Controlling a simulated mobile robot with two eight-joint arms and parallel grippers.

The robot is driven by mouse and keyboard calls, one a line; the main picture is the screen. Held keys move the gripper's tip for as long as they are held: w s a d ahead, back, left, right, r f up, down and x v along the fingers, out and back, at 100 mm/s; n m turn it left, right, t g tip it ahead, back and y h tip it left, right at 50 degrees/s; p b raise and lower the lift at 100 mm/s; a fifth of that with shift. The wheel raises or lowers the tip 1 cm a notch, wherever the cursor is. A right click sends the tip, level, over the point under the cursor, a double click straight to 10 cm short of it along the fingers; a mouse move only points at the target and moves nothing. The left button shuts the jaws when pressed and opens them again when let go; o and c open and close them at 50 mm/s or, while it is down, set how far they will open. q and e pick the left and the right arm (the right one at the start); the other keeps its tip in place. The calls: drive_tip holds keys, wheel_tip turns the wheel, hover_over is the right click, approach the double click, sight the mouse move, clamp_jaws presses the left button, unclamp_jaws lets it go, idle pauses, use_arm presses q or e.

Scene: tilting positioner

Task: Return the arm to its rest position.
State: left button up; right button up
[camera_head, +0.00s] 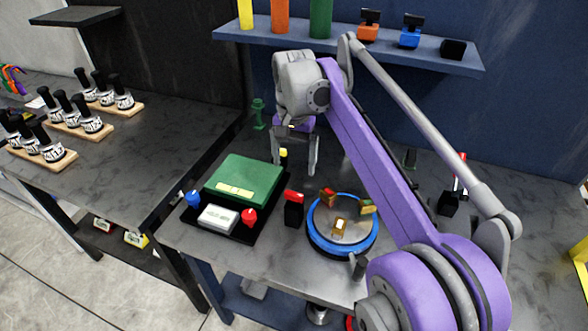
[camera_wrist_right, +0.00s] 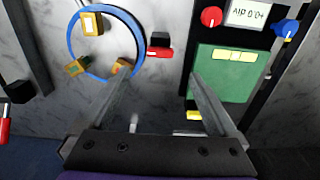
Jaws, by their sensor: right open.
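My right gripper (camera_head: 296,168) hangs open and empty above the back of the grey workbench (camera_head: 185,240), its two fingers pointing down. In the right wrist view its fingers (camera_wrist_right: 160,82) are spread with nothing between them but the view of the bench. The round positioner plate with a blue rim (camera_head: 340,251) is in front and to the right of the gripper. It carries a small golden block (camera_head: 340,227) and coloured clamp pieces near its edge. The plate also shows in the wrist view (camera_wrist_right: 70,42). My left gripper is in neither view.
A green-topped control box (camera_head: 245,175) with a white display, red knob and blue knob stands left of the plate. A black block with a red top (camera_head: 293,210) stands between them. A blue shelf (camera_head: 350,50) with cylinders is behind. Stamp-like tools (camera_head: 70,115) fill the left bench.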

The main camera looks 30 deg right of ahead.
idle(0.5)
drive_tip(key=s+a+f+n+t, duration=0.1)
drive_tip(key=s+a+f+n, duration=0.2)
drive_tip(key=s+f, duration=0.3)
drive_tip(key=s+a+f+n+t, duration=0.2)
drive_tip(key=s+a+f+n, duration=0.1)
drive_tip(key=s+f, duration=0.3)
drive_tip(key=s+a+f+n+t, duration=0.2)
drive_tip(key=s+a+f+n, duration=0.2)
drive_tip(key=s, duration=0.5)
wheel_tip(320, 180, down, 3)
drive_tip(key=shift+r, duration=0.1)
